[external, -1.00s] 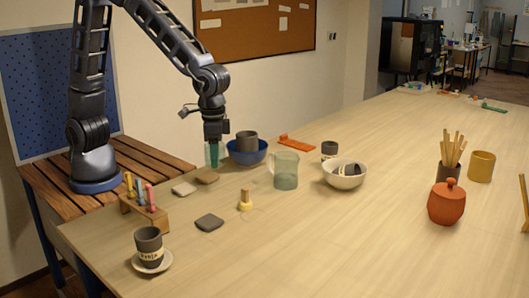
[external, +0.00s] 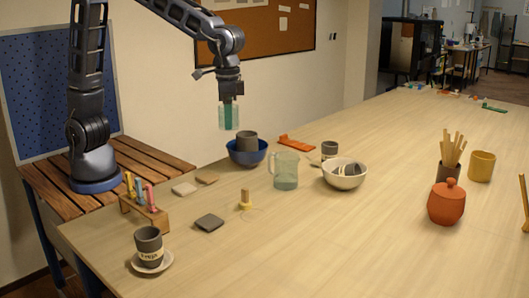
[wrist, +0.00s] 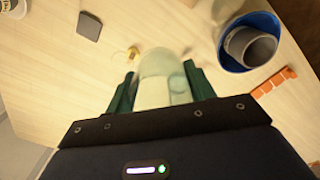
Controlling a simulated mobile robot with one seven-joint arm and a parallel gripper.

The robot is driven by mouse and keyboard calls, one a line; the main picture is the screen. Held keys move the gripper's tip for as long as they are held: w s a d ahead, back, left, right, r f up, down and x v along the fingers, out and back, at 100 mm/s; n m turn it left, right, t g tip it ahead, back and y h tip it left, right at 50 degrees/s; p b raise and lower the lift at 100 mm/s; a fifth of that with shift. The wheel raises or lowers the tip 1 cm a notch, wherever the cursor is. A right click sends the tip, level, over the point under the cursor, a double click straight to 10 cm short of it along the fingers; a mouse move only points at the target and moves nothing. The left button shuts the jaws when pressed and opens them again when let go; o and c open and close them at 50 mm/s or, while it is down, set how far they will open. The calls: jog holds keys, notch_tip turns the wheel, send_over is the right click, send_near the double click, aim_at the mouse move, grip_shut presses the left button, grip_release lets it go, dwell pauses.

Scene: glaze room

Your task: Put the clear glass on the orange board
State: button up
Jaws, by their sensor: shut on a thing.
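The clear glass (external: 229,119) is held upright between the green fingers of my gripper (external: 229,98), in the air above and a little left of the blue bowl. In the wrist view the glass (wrist: 155,68) shows between the two fingers (wrist: 158,92). The orange board (external: 297,143) lies flat on the table behind the glass jug, to the right of my gripper. The wrist view shows it in part at the right (wrist: 272,83), with nothing on it in sight.
A blue bowl (external: 236,155) with a grey cup (external: 247,140) in it stands left of the board. A clear jug (external: 286,172), a white bowl (external: 343,181) and a dark cup (external: 329,148) stand nearby. The table's middle (external: 390,130) is clear.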

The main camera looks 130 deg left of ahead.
jog(key=a+r, duration=0.1)
jog(key=a, duration=2)
send_over(296, 143)
jog(key=f, duration=2)
jog(key=shift+w+d+f, duration=0.15)
jog(key=shift+w, duration=0.05)
jog(key=shift+f, duration=0.15)
jog(key=o, duration=1.1)
jog(key=shift+c, duration=0.2)
notch_tip(296, 143, up, 12)
